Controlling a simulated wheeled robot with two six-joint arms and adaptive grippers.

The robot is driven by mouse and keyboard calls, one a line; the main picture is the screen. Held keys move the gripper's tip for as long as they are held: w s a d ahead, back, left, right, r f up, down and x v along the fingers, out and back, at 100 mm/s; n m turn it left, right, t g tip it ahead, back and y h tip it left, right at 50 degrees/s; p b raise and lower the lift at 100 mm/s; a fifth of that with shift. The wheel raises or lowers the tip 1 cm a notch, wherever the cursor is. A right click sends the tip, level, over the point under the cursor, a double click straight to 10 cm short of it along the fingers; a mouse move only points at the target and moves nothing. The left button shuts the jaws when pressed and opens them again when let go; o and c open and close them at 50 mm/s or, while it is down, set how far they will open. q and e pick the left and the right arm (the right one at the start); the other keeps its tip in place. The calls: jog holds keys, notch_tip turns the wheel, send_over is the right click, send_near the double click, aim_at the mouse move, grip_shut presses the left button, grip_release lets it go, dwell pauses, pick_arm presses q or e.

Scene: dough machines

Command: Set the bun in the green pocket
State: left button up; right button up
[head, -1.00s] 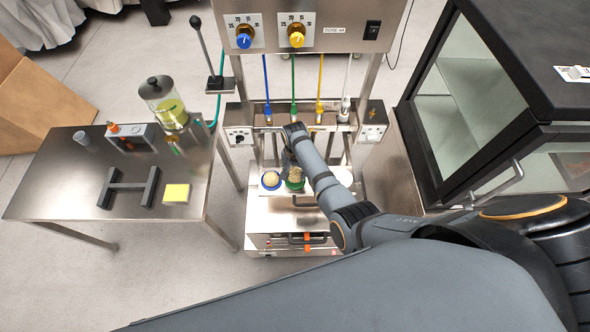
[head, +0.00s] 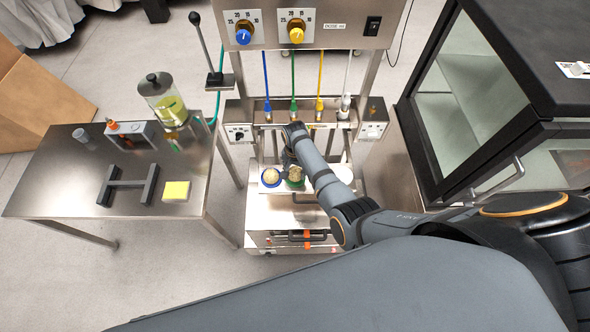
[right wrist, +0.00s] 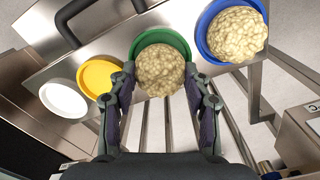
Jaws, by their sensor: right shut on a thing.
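The bun (right wrist: 160,72), a pale lumpy ball, is between the fingers of my right gripper (right wrist: 160,80), which is shut on it. It is at the green pocket (right wrist: 158,37), whose rim shows behind and beside it. I cannot tell whether the bun touches the pocket's bottom. In the head view, the bun (head: 296,173) and the green pocket (head: 295,185) show just below my right gripper (head: 291,163), partly covered by it. A second bun (right wrist: 238,34) sits in the blue pocket (right wrist: 205,22). My left gripper is out of view.
A yellow pocket (right wrist: 101,76) and a white pocket (right wrist: 63,98) stand empty in the same row. Blue, green, yellow and white hoses hang behind. A steel side table (head: 60,190) stands left, and a glass-fronted black cabinet (head: 470,100) stands right.

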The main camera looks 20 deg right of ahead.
dwell(0.4)
jog(key=shift+f, duration=0.55)
dwell(0.5)
jog(key=o, duration=1.3)
